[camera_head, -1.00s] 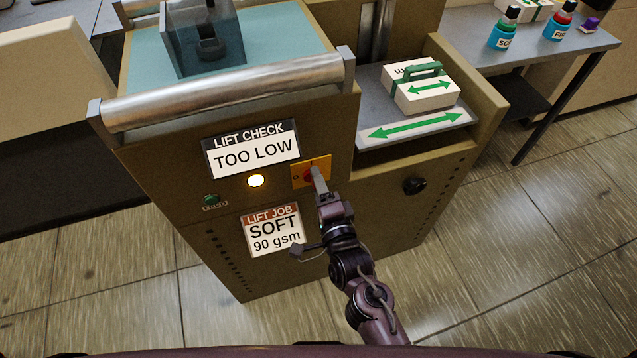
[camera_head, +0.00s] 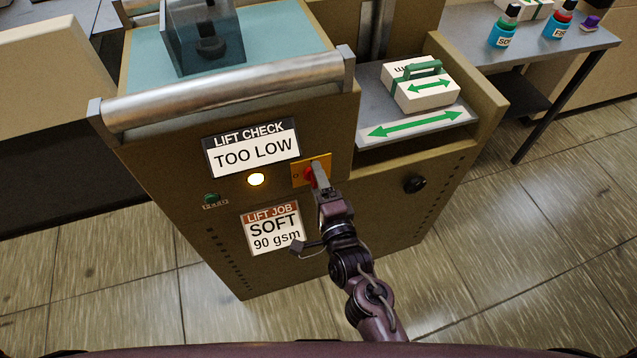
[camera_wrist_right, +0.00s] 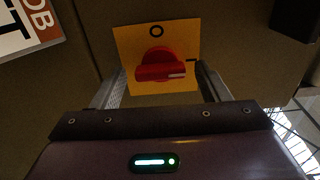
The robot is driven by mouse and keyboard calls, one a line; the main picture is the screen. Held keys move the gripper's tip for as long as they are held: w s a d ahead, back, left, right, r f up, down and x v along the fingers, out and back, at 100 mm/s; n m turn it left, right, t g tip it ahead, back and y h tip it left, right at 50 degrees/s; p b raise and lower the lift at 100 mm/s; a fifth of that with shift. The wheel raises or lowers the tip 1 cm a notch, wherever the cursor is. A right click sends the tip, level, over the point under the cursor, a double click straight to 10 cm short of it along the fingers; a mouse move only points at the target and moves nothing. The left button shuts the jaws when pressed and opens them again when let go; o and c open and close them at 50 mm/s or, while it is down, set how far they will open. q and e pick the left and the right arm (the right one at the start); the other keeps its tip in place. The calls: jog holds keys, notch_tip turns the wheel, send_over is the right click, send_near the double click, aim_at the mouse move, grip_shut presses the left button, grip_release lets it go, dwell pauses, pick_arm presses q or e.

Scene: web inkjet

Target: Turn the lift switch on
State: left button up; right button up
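The lift switch is a red rotary knob (camera_wrist_right: 160,70) on a yellow plate (camera_wrist_right: 128,48), on the front of the tan lift cabinet. In the wrist view its bar lies level, its white mark at the right end, near a short dash on the plate; an O is at the top. My right gripper (camera_wrist_right: 160,85) is open, one finger left and one right of the knob, with gaps showing. In the head view the right gripper (camera_head: 319,173) partly covers the knob (camera_head: 309,176) and plate (camera_head: 298,178). My left gripper is not in view.
A lit lamp (camera_head: 256,180) and a green button (camera_head: 211,199) are left of the switch. The check sign (camera_head: 252,148) reads TOO LOW; the job sign (camera_head: 274,228) reads SOFT 90 gsm. A metal roller (camera_head: 230,85) runs above.

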jog(key=v, duration=0.7)
jog(key=shift+s+b, duration=0.3)
jog(key=shift+s, duration=0.05)
jog(key=shift+d+r, duration=0.1)
jog(key=s+d+f+n+g+h+p, duration=0.1)
jog(key=s+d+f+n+g, duration=0.15)
jog(key=f, duration=0.75)
jog(key=s+d+f+n+g, duration=0.1)
jog(key=s+f+n+g, duration=0.25)
jog(key=f, duration=0.55)
jog(key=s+d+f+n+g+h+p, duration=0.1)
jog(key=s+d+f+n+g, duration=0.2)
jog(key=f, duration=0.7)
jog(key=s+d+f+n+g+h, duration=0.1)
jog(key=s+d+f+n+g, duration=0.1)
jog(key=s+d+f, duration=0.2)
jog(key=s+d+f+n+g+h, duration=0.1)
jog(key=s+d+f, duration=0.4)
jog(key=s, duration=0.5)
jog(key=s+d+f+n+g+h, duration=0.1)
jog(key=s+d+f+n+g, duration=0.3)
jog(key=s+f, duration=0.3)
jog(key=shift+s+d+n+h+p, duration=0.3)
jog(key=shift+s+d+n, duration=0.2)
jog(key=shift+s, duration=0.05)
